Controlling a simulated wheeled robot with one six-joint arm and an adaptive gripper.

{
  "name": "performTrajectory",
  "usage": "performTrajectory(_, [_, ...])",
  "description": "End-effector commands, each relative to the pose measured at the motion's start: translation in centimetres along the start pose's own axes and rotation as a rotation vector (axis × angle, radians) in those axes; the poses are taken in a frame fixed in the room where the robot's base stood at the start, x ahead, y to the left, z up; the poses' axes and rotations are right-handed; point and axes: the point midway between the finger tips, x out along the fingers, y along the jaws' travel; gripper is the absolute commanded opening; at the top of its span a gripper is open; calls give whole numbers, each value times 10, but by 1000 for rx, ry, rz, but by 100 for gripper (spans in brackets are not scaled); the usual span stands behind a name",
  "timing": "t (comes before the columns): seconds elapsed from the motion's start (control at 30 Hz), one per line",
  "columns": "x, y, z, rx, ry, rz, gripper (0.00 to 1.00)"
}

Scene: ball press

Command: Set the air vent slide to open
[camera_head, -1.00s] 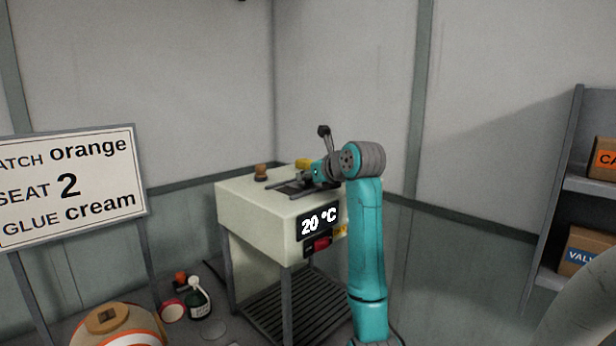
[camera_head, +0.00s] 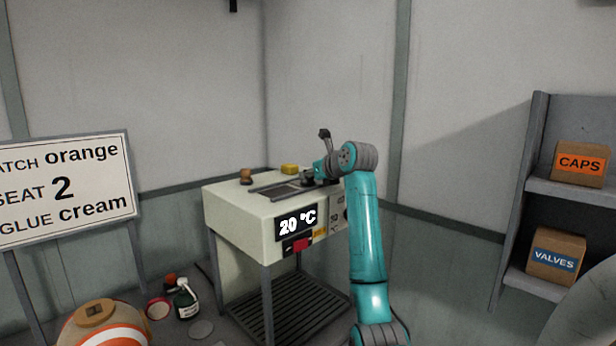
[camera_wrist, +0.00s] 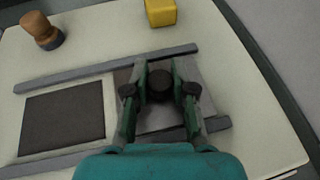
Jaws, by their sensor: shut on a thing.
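The air vent slide (camera_wrist: 158,118) is a grey plate between two grey rails on the pale top of the press cabinet (camera_head: 240,203). It sits toward the right part of the rails. A dark round knob (camera_wrist: 160,87) stands on it. A dark rectangular vent opening (camera_wrist: 63,117) lies uncovered to its left in the wrist view. My gripper (camera_wrist: 160,92) has its two green fingers on either side of the knob, shut on it. In the head view my gripper (camera_head: 308,181) is small and partly hidden by my teal arm at the right of the rails.
A brown wooden knob (camera_wrist: 42,30) and a yellow block (camera_wrist: 160,12) stand behind the far rail. The cabinet front has a 20 °C display (camera_head: 297,223) and a red part (camera_head: 300,245). A sign (camera_head: 70,190) stands left; a shelf with boxes (camera_head: 581,164) stands right.

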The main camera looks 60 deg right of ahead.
Motion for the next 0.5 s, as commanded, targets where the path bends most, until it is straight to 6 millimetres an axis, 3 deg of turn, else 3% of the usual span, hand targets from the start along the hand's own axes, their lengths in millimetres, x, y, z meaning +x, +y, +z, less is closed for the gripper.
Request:
performTrajectory(0.07, [-1,-3,2,0,-6,-7,0])
performTrajectory(0.1, [-1,-3,2,0,-6,-8,27])
performTrajectory(0.2, [-1,-3,2,0,-6,-8,51])
performTrajectory(0.5, [-1,-2,1,0,-3,-6,51])
